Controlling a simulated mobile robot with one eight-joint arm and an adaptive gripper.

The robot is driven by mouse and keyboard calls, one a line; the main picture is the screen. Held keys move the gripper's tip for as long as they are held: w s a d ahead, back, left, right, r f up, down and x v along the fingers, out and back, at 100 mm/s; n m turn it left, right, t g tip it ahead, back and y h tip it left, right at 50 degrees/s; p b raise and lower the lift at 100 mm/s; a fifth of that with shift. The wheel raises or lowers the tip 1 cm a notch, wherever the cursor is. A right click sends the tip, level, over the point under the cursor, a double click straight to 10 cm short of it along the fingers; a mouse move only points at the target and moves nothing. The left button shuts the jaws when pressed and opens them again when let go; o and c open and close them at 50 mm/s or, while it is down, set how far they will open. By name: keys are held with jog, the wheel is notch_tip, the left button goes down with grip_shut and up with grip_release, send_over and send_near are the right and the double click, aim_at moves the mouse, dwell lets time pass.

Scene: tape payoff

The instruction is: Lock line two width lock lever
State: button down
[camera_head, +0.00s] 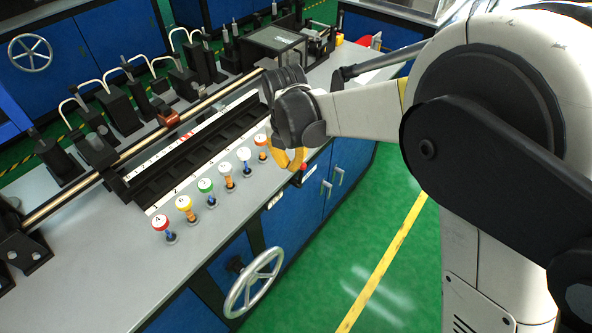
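My arm comes in from the right, and its dark wrist and gripper (284,80) are over the back right part of the bench. No lever is clearly marked as the line two width lock lever. Numbers stand on the white strip along the track. The right end of the track is partly hidden behind my wrist.
Several posts with coloured round tops, such as the red one (160,223) and the green one (205,185), line the grey bench's (110,262) front edge. A handwheel (254,282) projects from the blue front. Black fixtures with white curved tubes (88,84) crowd the back. Green floor (400,290) is clear.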

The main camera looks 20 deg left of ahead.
aim_at(301, 176)
jog(key=w+f+b, duration=0.4)
jog(key=w+f, duration=0.1)
jog(key=f, duration=0.5)
jog(key=shift+d+f+b, duration=0.15)
jog(key=shift+d+b, duration=0.05)
jog(key=shift+b, duration=0.2)
jog(key=shift+w, duration=0.1)
